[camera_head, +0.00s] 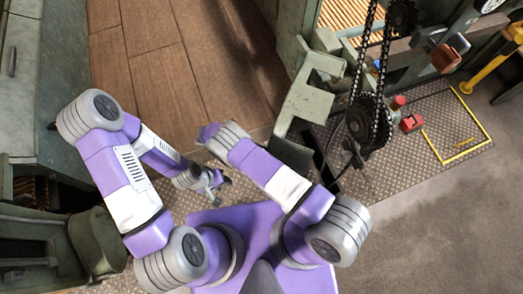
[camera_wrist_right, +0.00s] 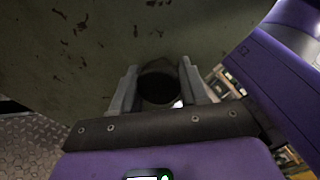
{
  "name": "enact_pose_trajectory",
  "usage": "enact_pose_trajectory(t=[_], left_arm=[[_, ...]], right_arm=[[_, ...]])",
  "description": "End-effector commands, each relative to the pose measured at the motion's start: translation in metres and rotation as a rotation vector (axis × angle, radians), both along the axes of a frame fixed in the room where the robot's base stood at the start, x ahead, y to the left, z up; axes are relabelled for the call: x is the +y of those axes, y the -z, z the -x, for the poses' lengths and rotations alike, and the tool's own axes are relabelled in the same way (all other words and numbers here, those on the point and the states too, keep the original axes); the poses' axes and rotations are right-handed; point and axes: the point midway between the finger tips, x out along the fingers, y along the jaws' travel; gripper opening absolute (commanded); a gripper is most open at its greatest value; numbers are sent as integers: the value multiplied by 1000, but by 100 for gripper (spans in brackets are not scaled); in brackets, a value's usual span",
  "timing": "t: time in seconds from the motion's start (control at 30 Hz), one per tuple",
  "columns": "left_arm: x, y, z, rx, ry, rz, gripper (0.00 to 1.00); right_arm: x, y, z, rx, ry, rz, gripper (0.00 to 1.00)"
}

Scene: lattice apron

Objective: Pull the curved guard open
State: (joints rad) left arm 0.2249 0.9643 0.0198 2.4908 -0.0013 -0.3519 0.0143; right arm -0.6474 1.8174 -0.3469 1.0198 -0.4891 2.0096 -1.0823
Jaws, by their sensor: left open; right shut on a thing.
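In the right wrist view a worn dull-green surface (camera_wrist_right: 100,45) with dark chips fills the top; it looks like the guard, though its curve is hard to judge. A dark rounded handle (camera_wrist_right: 158,84) sits in front of it. My right gripper (camera_wrist_right: 160,90) is shut on this handle, one grey finger on each side. In the head view my right gripper is hidden behind my own arm, and I cannot tell which green part there is the guard. My left gripper (camera_head: 220,187) is open and empty, low over the floor, apart from the handle.
A green-grey machine frame (camera_head: 308,92) stands right of my right arm, with a chain drive (camera_head: 370,120) beside it. A green cabinet (camera_head: 30,105) stands at the left. Brown floor boards (camera_head: 160,70) between them are clear. Yellow lines (camera_head: 460,125) mark the floor at right.

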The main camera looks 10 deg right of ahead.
Motion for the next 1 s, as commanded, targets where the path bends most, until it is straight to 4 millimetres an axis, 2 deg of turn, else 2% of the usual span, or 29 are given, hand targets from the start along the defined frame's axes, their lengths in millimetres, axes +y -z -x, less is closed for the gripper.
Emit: enact_pose_trajectory(t=[0.3, 0.33, 0.47, 0.8, 0.87, 1.0], left_arm=[[0, 0, 0, 0, 0, 0, 43], [0, 0, 0, 0, 0, 0, 43], [0, 0, 0, 0, 0, 0, 43], [0, -2, 0, 0, 0, 0, 43], [0, -4, 0, 0, 0, 0, 43], [0, -16, 0, 0, 0, 0, 43]], right_arm=[[0, 1, 0, -4, 0, -1, 0], [0, 1, 0, -4, 0, -1, 46], [0, 1, 0, -2, 0, 0, 66], [0, -3, 0, -1, 1, 0, 68], [0, -9, 0, -2, 1, 0, 68], [0, -34, -1, -3, 1, 0, 68]])
